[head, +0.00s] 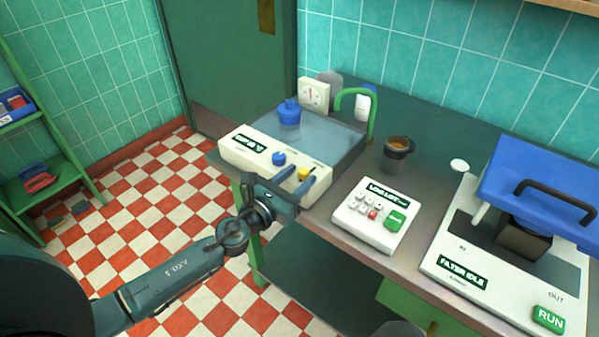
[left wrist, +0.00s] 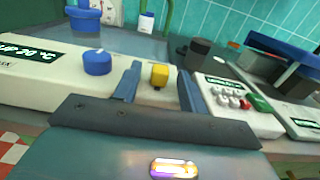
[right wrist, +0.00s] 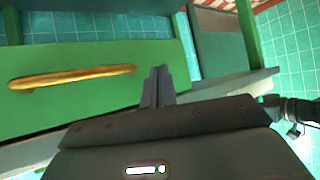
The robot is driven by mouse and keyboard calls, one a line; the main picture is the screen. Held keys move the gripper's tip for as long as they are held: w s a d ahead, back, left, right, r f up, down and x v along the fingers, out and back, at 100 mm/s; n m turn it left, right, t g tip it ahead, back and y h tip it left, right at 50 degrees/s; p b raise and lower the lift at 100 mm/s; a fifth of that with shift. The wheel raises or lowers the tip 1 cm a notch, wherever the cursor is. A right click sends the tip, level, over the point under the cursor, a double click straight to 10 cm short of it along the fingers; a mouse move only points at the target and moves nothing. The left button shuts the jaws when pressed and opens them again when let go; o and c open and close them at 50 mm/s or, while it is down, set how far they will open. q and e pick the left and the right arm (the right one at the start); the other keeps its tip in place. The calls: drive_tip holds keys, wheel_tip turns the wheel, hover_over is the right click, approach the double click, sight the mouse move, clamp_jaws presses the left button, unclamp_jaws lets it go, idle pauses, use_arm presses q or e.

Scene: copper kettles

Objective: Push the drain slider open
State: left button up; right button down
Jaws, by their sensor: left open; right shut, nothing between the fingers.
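The yellow drain slider knob (head: 304,173) sits on the front panel of the white bath unit (head: 240,152). In the left wrist view the yellow knob (left wrist: 159,75) shows between the two fingers of my left gripper (left wrist: 158,88). My left gripper (head: 302,181) is open, with one finger on each side of the knob; whether either finger touches it I cannot tell. A blue dial (head: 279,158) is on the panel to the left of the knob. My right gripper (right wrist: 157,85) is shut and empty, in front of a green drawer front (right wrist: 90,85) with a brass handle.
A keypad box (head: 368,215) stands to the right of the bath unit, with a dark cup (head: 397,152) behind it. A filter machine (head: 465,255) with a raised blue lid fills the right end of the counter. A green tap (head: 371,115) stands behind the bath.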

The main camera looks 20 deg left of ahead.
use_arm(q)
drive_tip(key=shift+w+d, duration=0.25)
drive_tip(key=shift+w, duration=0.25)
clamp_jaws()
idle(0.3)
